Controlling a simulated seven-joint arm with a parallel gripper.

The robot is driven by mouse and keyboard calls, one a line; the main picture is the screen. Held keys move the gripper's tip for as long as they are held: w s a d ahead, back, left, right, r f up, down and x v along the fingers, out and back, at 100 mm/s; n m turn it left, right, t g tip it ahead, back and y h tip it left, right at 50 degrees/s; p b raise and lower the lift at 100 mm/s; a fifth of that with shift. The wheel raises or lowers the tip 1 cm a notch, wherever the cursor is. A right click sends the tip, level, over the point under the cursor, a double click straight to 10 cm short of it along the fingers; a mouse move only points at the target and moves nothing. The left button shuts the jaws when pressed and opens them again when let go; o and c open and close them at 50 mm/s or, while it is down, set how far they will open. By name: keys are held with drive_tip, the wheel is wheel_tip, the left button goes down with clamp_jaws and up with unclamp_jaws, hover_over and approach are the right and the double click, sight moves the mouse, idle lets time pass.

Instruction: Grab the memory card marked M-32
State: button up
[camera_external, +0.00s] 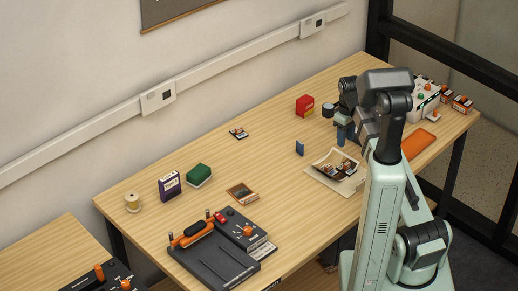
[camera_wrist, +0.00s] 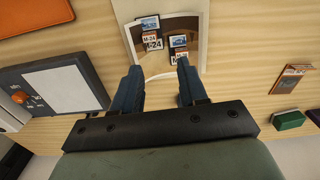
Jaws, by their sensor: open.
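The left card (camera_wrist: 150,32) has a label that reads M-24. The right card (camera_wrist: 179,49) has a similar label, too small to read surely; I cannot tell if it is M-32. My gripper (camera_wrist: 158,70) is open, with its two blue fingers apart at the tray's near edge and nothing between them. The external view shows my gripper (camera_external: 343,134) above the tray.
An orange mat (camera_external: 418,144) lies right of the tray. A grey device (camera_external: 215,258) is at the front. The table's middle is mostly clear.

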drive_tip(key=a+f+n, duration=0.1)
drive_tip(key=a, duration=0.7)
drive_tip(key=m+t+y, duration=0.2)
drive_tip(key=m+t, duration=0.2)
approach(300, 143)
drive_tip(key=shift+x, duration=5.7)
drive_tip(key=shift+s, duration=0.1)
clamp_jaws()
